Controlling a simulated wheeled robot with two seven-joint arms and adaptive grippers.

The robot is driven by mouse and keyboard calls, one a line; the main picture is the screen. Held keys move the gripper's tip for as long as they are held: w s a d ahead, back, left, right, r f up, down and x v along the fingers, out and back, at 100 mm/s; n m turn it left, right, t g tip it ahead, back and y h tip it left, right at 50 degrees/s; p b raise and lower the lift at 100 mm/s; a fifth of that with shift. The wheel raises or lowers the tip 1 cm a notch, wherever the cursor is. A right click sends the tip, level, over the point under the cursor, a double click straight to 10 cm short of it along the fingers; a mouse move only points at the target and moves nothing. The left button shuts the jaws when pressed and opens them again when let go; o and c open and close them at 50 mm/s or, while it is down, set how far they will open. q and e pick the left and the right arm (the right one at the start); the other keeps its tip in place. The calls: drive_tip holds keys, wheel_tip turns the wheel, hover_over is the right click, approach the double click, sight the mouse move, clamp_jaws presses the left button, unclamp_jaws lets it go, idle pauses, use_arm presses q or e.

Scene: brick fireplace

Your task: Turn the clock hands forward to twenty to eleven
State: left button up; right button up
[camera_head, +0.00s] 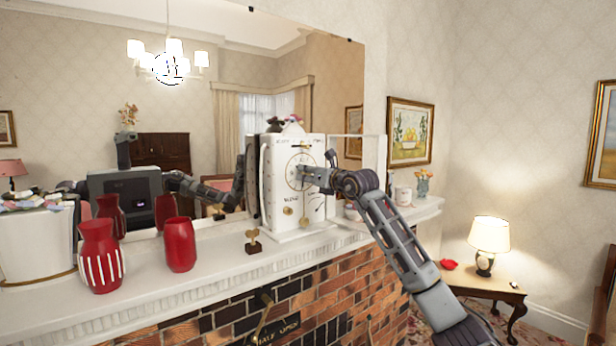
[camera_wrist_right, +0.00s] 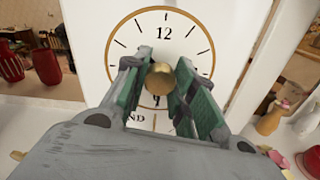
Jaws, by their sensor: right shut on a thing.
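A tall white clock (camera_head: 285,212) stands on the mantel, with a round dial (camera_wrist_right: 122,36) ringed in gold. The wrist view shows the numeral 12 at the top and tick marks around it. A round gold knob (camera_wrist_right: 161,79) sits at the dial's middle. My right gripper (camera_head: 304,176), also in the wrist view (camera_wrist_right: 160,84), reaches the dial from the right and is shut on the knob, one green-padded finger on each side. A short dark mark shows just below the knob; the fingers hide much of the dial, so I cannot read the hands. My left gripper is not directly in view.
Two red vases (camera_head: 101,256) (camera_head: 180,245) and a small gold ornament (camera_head: 253,242) stand left of the clock on the white mantel (camera_head: 215,258). White pots (camera_head: 403,196) stand to its right. A large mirror (camera_head: 225,60) is behind and reflects my body.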

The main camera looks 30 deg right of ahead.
drive_tip(key=o, duration=0.9)
drive_tip(key=shift+r, duration=0.25)
drive_tip(key=shift+c, duration=0.2)
drive_tip(key=shift+o, duration=1)
drive_tip(key=shift+f, duration=0.1)
drive_tip(key=shift+s+f, duration=0.1)
drive_tip(key=s+d, duration=0.1)
drive_tip(key=s, duration=1)
drive_tip(key=shift+s, duration=0.4)
